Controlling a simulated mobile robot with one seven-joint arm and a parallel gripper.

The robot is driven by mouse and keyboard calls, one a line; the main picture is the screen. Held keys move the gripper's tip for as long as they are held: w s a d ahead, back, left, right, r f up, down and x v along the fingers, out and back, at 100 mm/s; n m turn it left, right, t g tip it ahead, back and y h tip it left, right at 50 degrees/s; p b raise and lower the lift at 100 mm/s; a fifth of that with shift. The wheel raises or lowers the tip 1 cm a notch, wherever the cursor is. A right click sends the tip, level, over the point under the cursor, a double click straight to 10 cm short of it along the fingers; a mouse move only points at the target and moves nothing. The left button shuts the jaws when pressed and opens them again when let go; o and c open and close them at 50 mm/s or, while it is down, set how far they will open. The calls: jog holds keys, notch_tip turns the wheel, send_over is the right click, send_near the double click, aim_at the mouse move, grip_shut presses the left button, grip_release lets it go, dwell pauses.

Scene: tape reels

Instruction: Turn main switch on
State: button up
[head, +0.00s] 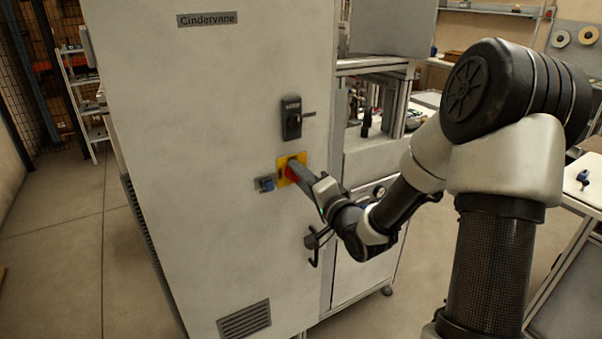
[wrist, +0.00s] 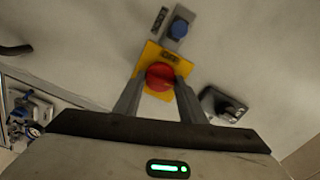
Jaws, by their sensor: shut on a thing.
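The main switch is a red rotary knob (wrist: 160,76) on a yellow plate (wrist: 150,57), mounted on the front of a grey cabinet (head: 222,95). The yellow plate also shows in the head view (head: 283,166), with the red knob partly hidden by my fingers. My gripper (wrist: 158,84) is shut on the red knob, with one finger on each side of it. In the head view my gripper (head: 299,177) reaches the plate from the lower right. The knob's exact angle is hard to read.
A blue button (head: 265,184) on a small grey plate sits just left of the switch. A black hooked handle (head: 315,247) is below right. A white table (head: 588,190) stands at right.

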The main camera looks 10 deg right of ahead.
jog(key=shift+r+m+p, duration=0.1)
jog(key=shift+m+p, duration=0.2)
jog(key=shift+m, duration=0.4)
jog(key=o, duration=1)
jog(key=shift+o, duration=0.2)
